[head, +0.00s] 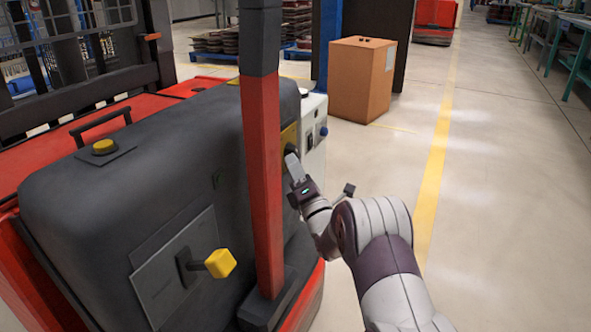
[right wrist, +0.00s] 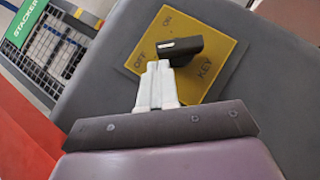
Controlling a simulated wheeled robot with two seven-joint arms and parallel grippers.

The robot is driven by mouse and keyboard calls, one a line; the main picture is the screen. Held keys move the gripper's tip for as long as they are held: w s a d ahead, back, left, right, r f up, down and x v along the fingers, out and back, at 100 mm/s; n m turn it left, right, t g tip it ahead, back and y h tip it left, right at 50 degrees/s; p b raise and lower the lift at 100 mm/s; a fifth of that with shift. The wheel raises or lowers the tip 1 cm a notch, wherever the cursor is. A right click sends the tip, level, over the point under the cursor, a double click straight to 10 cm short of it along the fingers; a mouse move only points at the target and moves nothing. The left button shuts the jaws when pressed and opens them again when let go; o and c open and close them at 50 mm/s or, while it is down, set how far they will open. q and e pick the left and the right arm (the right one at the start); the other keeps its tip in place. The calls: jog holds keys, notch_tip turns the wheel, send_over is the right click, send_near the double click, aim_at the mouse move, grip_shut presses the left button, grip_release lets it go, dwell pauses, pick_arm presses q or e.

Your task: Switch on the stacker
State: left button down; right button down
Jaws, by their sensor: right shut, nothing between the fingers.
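The stacker (head: 140,170) is a red machine with a dark grey cover at the left of the head view. Its yellow switch plate (right wrist: 218,58) carries the words OFF, ON and KEY in the right wrist view. A black key handle (right wrist: 185,46) sits on that plate, its light-marked end toward OFF. My right gripper (right wrist: 157,66) is shut and empty, its fingertips right by the handle's OFF-side end; I cannot tell whether they touch. In the head view the right gripper (head: 292,160) is at the stacker's right side, partly behind the red post. My left gripper is not in view.
A red upright post (head: 263,170) stands close left of my right arm. A yellow knob (head: 220,263) and a yellow button (head: 103,146) are on the cover. A cardboard box (head: 362,80) stands on the floor beyond.

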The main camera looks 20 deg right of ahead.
jog(key=shift+w+d+r, duration=0.15)
jog(key=shift+r, duration=0.05)
dwell(0.3)
jog(key=shift+r+m+p, duration=0.2)
jog(key=shift+m+p, duration=0.3)
jog(key=shift+p, duration=0.1)
jog(key=shift+g, duration=0.3)
